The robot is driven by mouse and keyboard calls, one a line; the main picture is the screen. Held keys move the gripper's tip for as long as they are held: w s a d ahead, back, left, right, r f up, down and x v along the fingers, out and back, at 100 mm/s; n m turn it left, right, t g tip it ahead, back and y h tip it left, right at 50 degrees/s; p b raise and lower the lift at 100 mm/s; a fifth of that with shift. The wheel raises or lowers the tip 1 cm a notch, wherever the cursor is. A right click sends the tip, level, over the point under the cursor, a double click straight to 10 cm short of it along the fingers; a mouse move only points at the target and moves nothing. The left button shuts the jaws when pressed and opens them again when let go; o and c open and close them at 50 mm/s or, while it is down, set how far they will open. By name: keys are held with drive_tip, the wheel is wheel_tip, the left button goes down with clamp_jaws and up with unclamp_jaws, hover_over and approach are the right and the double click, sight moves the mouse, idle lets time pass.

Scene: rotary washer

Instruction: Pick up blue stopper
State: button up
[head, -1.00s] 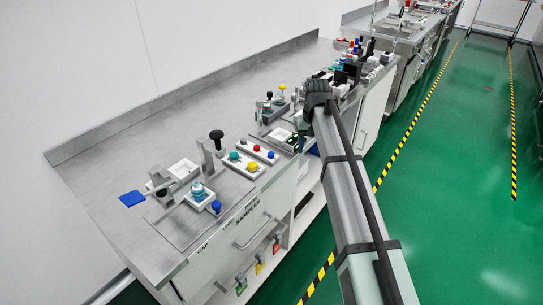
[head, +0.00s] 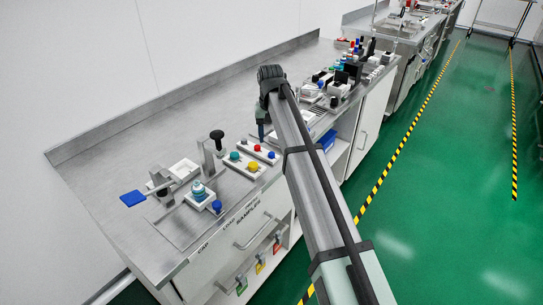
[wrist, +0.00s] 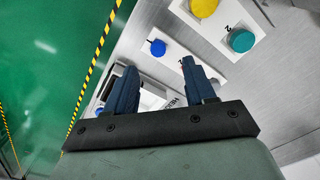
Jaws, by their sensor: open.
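A small blue stopper (head: 271,155) stands in a white tray beside a red stopper (head: 257,147), near the bench's front edge. In the wrist view a blue stopper (wrist: 157,47) shows on a white tray, just beyond the gap between my fingertips. My gripper (wrist: 157,66) is open and empty, with its dark blue fingers apart. In the head view my gripper (head: 261,134) points down above the bench, behind the tray, partly hidden by my arm.
A neighbouring white tray holds a teal stopper (head: 234,155) and a yellow stopper (head: 252,167). A black-knobbed upright fixture (head: 216,137) stands to the left of the trays. More equipment crowds the bench to the right. The back of the bench (head: 170,125) is clear.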

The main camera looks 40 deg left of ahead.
sight(271, 153)
drive_tip(key=shift+w+f, duration=0.15)
drive_tip(key=shift+f, duration=3.35)
drive_tip(key=shift+c, duration=0.4)
clamp_jaws()
